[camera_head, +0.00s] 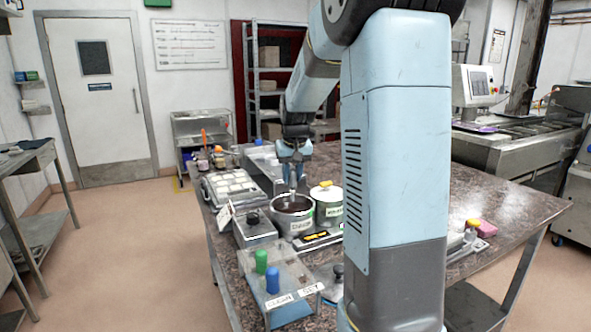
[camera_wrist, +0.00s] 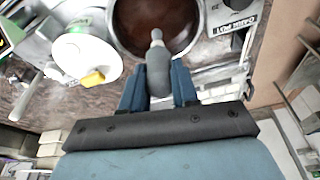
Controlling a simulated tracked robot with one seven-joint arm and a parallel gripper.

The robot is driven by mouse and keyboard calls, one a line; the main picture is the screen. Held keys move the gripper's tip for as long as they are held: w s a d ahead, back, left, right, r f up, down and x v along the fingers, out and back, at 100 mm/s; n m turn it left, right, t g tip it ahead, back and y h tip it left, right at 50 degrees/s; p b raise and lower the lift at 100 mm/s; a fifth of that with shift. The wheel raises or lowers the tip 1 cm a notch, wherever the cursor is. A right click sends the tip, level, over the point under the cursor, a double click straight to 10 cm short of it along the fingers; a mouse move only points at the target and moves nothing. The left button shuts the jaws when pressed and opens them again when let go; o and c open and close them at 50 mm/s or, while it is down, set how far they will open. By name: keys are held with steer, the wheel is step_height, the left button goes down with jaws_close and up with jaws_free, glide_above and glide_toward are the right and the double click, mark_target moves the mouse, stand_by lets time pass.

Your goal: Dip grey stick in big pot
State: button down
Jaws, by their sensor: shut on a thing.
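My gripper (camera_head: 294,160) is shut on the grey stick (camera_wrist: 157,72), which has a thick dark grey handle and a thinner, lighter end. My two blue fingers (camera_wrist: 158,90) hold the handle between them. The stick points down over the big pot (camera_wrist: 114,38), a round metal pot of dark brown liquid. In the head view the stick (camera_head: 292,184) hangs over the opening of this pot (camera_head: 298,227). I cannot tell whether its tip touches the liquid. A green stick (camera_head: 261,261) and a blue stick (camera_head: 272,279) stand in a clear rack at the near left of the table.
A pot with a white lid and yellow knob (camera_head: 327,197) stands right beside the big pot. A small grey box with a black knob (camera_head: 255,227) is to its left. A white tray (camera_head: 232,186) lies behind. The table's right part (camera_head: 500,205) is mostly clear.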

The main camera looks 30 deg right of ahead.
mark_target(293, 187)
steer(key=shift+f, duration=3.15)
steer(key=shift+r, duration=0.15)
steer(key=shift+r, duration=3.6)
steer(key=shift+r, duration=0.1)
steer(key=shift+r, duration=1.9)
steer(key=shift+s, duration=0.1)
